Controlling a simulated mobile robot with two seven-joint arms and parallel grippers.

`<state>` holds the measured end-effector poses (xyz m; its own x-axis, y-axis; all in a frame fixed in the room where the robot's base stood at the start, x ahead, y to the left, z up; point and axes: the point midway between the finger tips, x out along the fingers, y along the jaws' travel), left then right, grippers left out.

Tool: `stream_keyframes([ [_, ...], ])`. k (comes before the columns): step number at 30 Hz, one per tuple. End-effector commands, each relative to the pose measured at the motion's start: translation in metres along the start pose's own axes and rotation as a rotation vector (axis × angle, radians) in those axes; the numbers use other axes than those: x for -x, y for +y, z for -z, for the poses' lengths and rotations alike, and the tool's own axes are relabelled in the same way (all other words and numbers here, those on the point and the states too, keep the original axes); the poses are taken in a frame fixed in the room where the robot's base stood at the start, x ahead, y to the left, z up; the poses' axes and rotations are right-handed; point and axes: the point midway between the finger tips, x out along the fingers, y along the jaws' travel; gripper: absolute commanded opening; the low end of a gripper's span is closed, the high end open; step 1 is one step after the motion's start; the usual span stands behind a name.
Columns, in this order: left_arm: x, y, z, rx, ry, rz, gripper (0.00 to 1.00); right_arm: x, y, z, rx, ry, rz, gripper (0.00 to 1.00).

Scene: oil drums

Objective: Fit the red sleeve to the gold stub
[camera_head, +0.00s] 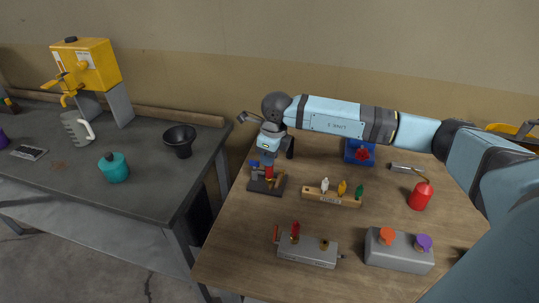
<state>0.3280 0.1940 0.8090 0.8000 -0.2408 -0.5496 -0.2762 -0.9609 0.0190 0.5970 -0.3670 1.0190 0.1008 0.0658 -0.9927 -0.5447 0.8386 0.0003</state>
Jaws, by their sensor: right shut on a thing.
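My right gripper (268,159) reaches down over a small dark stand (266,190) at the left of the wooden table. It is shut on a small red sleeve (268,172), which shows just below the fingers. Gold or orange-brown parts (277,181) show on the stand beside and below the sleeve; I take the gold stub to be among them. A blue-topped grey post stands at the stand's left. The picture is too small to tell whether the sleeve is around the stub or above it. My left gripper is not in view.
A wooden rack (331,199) with white, yellow and green pieces stands right of the stand. Grey boxes (306,250) (399,256) stand in front. A red oil can (420,195) and blue box (358,152) are further right. A grey bench (150,190) is at left.

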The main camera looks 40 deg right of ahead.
Motion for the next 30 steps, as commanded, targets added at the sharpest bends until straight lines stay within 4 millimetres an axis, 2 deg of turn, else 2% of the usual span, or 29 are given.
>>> stream_keyframes([
  [9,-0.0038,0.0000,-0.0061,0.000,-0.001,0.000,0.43,-0.0083,0.0000,0.0010,0.000,0.000,0.000,0.01],
  [17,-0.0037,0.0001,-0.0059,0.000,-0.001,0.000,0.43,-0.0081,0.0000,0.0009,0.000,0.000,0.000,0.01],
  [18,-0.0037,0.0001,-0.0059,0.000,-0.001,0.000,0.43,-0.0081,0.0000,0.0009,0.000,0.000,0.000,0.28],
  [21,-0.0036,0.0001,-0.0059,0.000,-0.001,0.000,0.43,-0.0081,0.0000,0.0009,0.000,0.000,0.000,0.51],
  [30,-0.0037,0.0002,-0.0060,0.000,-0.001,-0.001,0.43,-0.0071,-0.0001,0.0009,0.000,-0.001,0.000,0.54],
])
